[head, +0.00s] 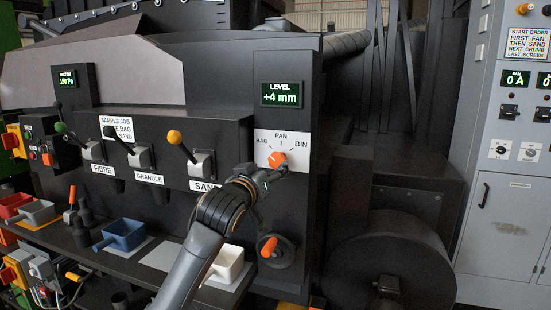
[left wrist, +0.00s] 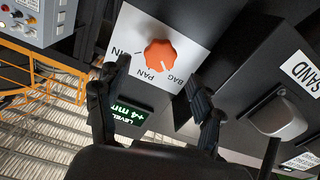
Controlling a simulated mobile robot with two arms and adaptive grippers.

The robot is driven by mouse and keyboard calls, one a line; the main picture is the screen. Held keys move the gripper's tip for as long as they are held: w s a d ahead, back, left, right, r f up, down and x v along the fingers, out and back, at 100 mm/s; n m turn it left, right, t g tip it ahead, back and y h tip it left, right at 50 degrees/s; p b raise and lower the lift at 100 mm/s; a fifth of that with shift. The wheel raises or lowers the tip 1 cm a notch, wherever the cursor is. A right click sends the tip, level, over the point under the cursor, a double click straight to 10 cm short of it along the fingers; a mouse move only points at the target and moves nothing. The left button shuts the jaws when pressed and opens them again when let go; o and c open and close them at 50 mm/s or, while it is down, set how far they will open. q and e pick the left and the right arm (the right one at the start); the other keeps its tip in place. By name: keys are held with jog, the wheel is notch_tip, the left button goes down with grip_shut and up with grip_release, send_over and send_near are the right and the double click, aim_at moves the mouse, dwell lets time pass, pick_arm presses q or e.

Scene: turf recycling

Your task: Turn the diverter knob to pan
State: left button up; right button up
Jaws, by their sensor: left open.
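The diverter knob (head: 277,159) is orange and lobed. It sits on a white plate (head: 265,136) marked BAG, PAN and BIN, on the dark machine front. My left gripper (head: 272,177) is just below and in front of the knob in the head view. In the left wrist view the knob (left wrist: 161,54) is ahead between the two spread fingers of the left gripper (left wrist: 157,72), with nothing held. I cannot tell which label the knob points at. My right gripper is not in view.
A LEVEL display (head: 283,94) reading +4 mm is above the plate. Three levers, one with an orange ball (head: 174,137), stand to the left. Trays, including a blue one (head: 122,235), lie on the ledge. A grey cabinet (head: 505,180) is at right.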

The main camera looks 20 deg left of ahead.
aim_at(276, 162)
pick_arm(q)
jog(key=shift+w+d+p, duration=0.1)
jog(key=shift+w+p, duration=0.65)
jog(key=shift+w, duration=2.3)
jog(key=shift+c, duration=0.2)
jog(key=c, duration=1.1)
